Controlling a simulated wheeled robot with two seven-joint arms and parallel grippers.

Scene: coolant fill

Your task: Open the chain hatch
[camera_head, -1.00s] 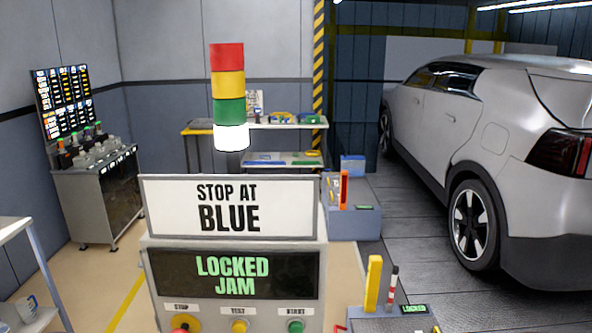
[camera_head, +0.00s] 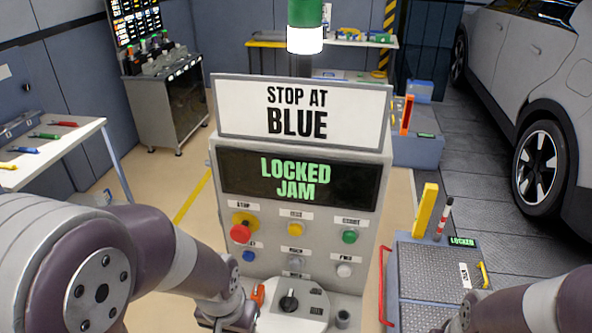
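A grey box topped with tread-plate panels (camera_head: 425,300) stands at the lower right and carries a green "LOCKED" display (camera_head: 463,241). I take this to be the chain hatch; its panels look shut. A yellow handle (camera_head: 484,273) is at its right edge, beside a small white label too small to read. A red bar (camera_head: 383,285) runs along its left side. My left gripper (camera_head: 238,312) is low in front of the console, beside an orange piece; its fingers cannot be made out. My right arm enters at the lower right, over the box's near corner; its gripper is not visible.
The console's screen (camera_head: 299,178) reads "LOCKED JAM" under a "STOP AT BLUE" sign (camera_head: 300,112). Below are several buttons, including a red one (camera_head: 241,231), and a black knob (camera_head: 289,301). A yellow post (camera_head: 424,210) stands behind the box. A tool table (camera_head: 75,160) is at left.

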